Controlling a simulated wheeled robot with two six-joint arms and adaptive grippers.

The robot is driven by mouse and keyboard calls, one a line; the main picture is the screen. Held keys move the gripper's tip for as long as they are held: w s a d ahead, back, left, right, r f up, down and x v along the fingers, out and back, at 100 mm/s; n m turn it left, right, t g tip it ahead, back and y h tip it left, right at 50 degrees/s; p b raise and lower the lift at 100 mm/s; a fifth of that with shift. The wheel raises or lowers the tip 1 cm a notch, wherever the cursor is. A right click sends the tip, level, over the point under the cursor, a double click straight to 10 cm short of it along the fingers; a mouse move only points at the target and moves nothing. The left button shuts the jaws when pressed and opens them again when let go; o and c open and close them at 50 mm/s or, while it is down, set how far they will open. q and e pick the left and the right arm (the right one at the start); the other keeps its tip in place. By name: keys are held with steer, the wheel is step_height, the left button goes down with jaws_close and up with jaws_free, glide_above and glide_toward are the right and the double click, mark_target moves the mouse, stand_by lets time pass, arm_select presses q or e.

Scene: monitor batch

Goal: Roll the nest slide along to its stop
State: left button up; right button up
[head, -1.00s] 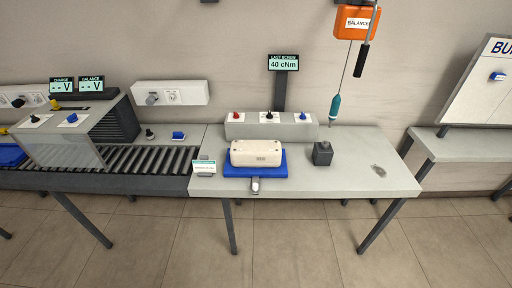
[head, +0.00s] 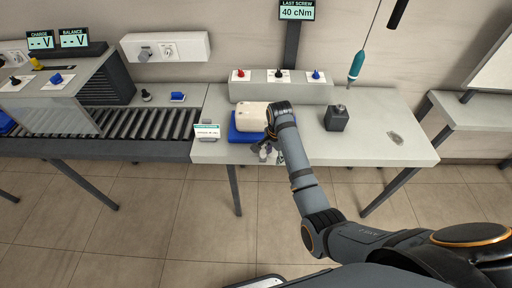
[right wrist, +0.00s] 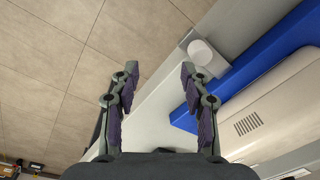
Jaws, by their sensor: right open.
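The nest slide is a blue plate (head: 236,134) on the bench, carrying a white monitor (head: 246,117). In the right wrist view the blue plate (right wrist: 256,57) and the monitor (right wrist: 265,118) lie at the right. A grey bracket with a round pale knob (right wrist: 203,53) sticks out from the plate's front edge. My right gripper (head: 268,153) is at the bench's front edge by the plate, partly hiding the monitor. In the wrist view it is open (right wrist: 160,72), with nothing between its fingers; the knob lies just beyond the right fingertip. My left gripper is out of view.
A roller conveyor (head: 134,133) adjoins the bench on the left, with a small sign (head: 207,131) at the join. A dark block (head: 337,118) stands right of the plate, and a teal screwdriver (head: 356,68) hangs above. A switch box (head: 262,93) stands behind.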

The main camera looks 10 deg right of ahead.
mark_target(263, 152)
steer(key=w+a+r+m, duration=0.3)
steer(key=w+r+m, duration=0.15)
steer(key=r, duration=0.25)
steer(key=shift+n+g, duration=0.35)
steer(key=shift+g, duration=0.05)
step_height(263, 152, down, 11)
steer(key=shift+w+r+p, duration=0.1)
steer(key=shift+p, duration=0.4)
jaws_close()
